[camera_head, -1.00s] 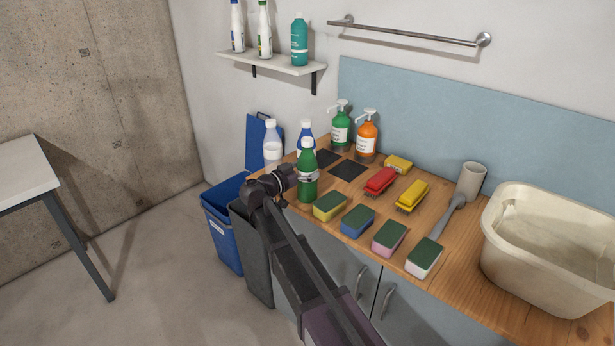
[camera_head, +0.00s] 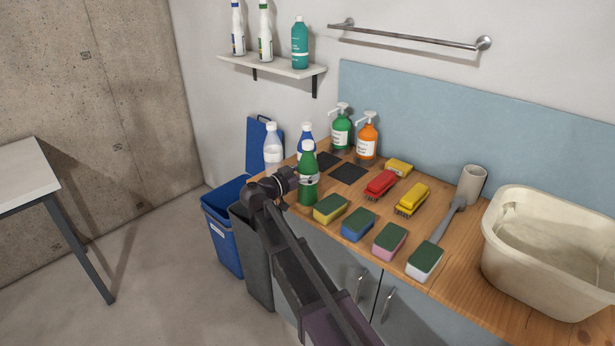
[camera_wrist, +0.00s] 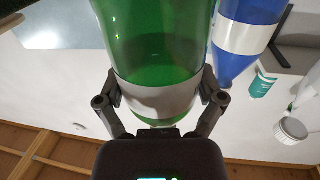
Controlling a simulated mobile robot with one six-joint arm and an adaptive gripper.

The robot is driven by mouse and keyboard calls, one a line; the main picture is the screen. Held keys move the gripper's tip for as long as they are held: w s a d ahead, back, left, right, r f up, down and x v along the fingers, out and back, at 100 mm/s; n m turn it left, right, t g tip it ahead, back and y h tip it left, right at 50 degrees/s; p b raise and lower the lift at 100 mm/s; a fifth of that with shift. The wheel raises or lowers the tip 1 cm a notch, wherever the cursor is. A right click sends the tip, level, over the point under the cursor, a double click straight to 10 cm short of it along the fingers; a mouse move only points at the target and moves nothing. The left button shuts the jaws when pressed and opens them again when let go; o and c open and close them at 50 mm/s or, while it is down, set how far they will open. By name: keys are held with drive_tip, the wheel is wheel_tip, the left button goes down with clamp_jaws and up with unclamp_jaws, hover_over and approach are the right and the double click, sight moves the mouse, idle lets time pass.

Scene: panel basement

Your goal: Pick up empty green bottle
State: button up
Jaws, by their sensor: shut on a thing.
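The green bottle (camera_head: 308,163) has a white cap and a pale label band and stands upright at the left end of the wooden counter. My gripper (camera_head: 300,179) reaches it from the left and is shut around its label. In the wrist view the green bottle (camera_wrist: 155,45) fills the middle, and my gripper's fingers (camera_wrist: 160,92) press on both sides of its white label. I cannot tell whether the bottle's base touches the counter. The picture does not show clearly whether the bottle is empty.
A blue bottle (camera_head: 305,131) and a clear bottle (camera_head: 273,148) stand close behind the green one. Soap pumps (camera_head: 341,130), sponges (camera_head: 358,222) and brushes (camera_head: 380,183) are on the counter (camera_head: 470,285). A blue bin (camera_head: 226,238) and a grey bin (camera_head: 250,260) stand on the floor at left.

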sight(308, 142)
drive_tip(key=shift+r, duration=0.1)
wheel_tip(308, 142, up, 10)
drive_tip(key=p, duration=1)
idle(0.6)
